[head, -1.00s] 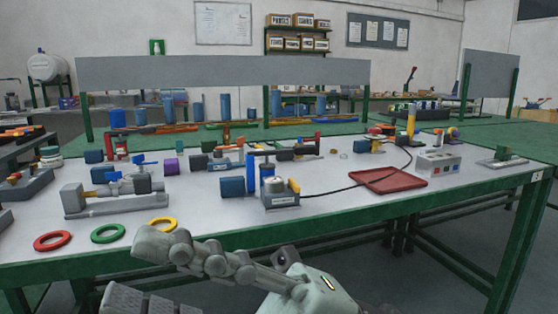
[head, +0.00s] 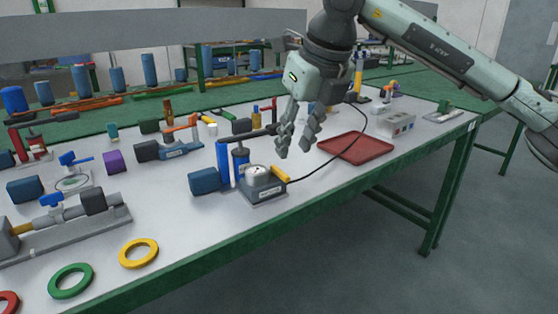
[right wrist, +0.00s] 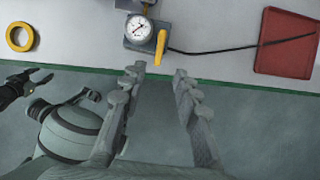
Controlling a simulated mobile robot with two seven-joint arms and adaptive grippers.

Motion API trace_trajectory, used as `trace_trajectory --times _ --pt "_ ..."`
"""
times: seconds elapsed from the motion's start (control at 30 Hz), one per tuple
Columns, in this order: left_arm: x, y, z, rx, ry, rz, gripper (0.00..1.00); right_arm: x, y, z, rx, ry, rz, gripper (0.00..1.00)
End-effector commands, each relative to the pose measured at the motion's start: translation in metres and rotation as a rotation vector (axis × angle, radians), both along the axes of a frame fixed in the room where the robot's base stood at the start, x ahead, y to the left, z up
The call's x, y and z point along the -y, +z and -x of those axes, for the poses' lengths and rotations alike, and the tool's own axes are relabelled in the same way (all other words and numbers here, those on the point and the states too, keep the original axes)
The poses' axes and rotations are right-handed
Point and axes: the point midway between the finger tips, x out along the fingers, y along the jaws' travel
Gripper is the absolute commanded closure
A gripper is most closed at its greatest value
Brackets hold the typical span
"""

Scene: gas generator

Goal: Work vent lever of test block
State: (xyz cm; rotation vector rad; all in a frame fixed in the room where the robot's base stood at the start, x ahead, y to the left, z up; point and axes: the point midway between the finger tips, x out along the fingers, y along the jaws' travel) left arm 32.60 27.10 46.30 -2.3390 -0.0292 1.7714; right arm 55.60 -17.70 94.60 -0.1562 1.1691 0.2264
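The test block (head: 264,187) is a grey block with a round gauge (head: 257,171) on top, standing near the table's front edge. Its yellow lever (head: 280,174) is on the right side of the block. In the right wrist view the gauge (right wrist: 138,28) and the yellow lever (right wrist: 161,46) show just beyond my fingertips. My right gripper (head: 294,148) is open and empty, pointing down above and behind the lever, apart from it; its spread fingers also show in the right wrist view (right wrist: 158,70). A dark gripper (right wrist: 25,84), seemingly my left, shows at that view's left edge; its opening is unclear.
A blue cylinder (head: 223,165) and a blue block (head: 204,181) stand left of the test block. Yellow (head: 139,253) and green rings (head: 71,281) lie at front left.

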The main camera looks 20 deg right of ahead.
Motion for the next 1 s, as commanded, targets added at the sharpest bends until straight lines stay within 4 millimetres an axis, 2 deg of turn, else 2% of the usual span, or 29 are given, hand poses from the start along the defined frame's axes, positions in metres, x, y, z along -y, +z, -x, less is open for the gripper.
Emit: trace_trajectory --times 0.2,0.4,0.77,1.0 --pt "0.001 -0.002 -0.001 0.002 -0.001 0.002 0.52 -0.004 -0.035 -0.012 -0.005 0.003 -0.001 0.69" --pt "0.001 -0.005 -0.001 0.000 -0.001 0.004 0.52 -0.007 -0.057 -0.021 -0.004 0.005 -0.003 0.69" --pt "0.000 -0.007 -0.001 -0.002 -0.001 0.004 0.52 -0.008 -0.064 -0.024 -0.003 0.006 -0.004 0.69" --pt "0.000 -0.007 -0.001 -0.001 -0.001 0.004 0.52 -0.009 -0.064 -0.024 -0.003 0.006 -0.004 0.97"
